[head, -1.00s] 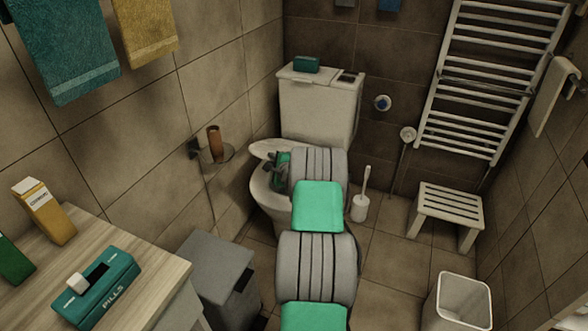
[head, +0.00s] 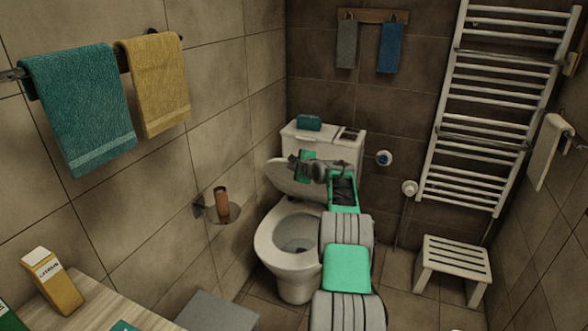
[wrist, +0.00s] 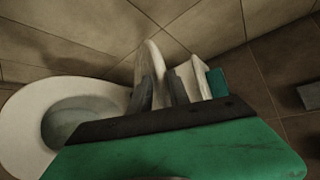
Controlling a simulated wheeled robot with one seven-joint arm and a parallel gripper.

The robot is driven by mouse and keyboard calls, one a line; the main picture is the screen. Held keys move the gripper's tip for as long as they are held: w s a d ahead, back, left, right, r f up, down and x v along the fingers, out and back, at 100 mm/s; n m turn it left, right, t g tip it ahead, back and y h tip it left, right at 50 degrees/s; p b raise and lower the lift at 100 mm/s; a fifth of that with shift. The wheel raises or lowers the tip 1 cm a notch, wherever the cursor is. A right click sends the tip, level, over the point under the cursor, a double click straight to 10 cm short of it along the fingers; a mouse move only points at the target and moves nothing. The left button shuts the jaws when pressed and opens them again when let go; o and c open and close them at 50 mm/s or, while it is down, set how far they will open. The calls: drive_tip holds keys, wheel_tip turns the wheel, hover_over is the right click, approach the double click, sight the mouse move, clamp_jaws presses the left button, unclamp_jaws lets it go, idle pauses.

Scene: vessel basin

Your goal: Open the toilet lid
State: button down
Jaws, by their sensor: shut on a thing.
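The toilet lid (head: 287,180) is raised and tilted up toward the tank in the head view. The open bowl and pale rim (head: 268,243) show below it. My gripper (head: 293,160) is at the lid's upper edge. In the wrist view my gripper's dark fingers (wrist: 160,88) stand on either side of the lid (wrist: 155,62), which shows edge-on, and they are shut on it. The bowl rim (wrist: 22,115) is at the left there. My arm hides part of the lid's right side and the tank front in the head view.
The tank (head: 350,150) stands behind the lid, with a teal box (head: 309,123) on top. A paper-roll holder (head: 222,208) juts from the left wall. A slatted stool (head: 453,262) and towel radiator (head: 490,110) are on the right.

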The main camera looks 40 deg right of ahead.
drive_tip(key=c, duration=1.3)
unclamp_jaws()
drive_tip(key=shift+w+f, duration=0.1)
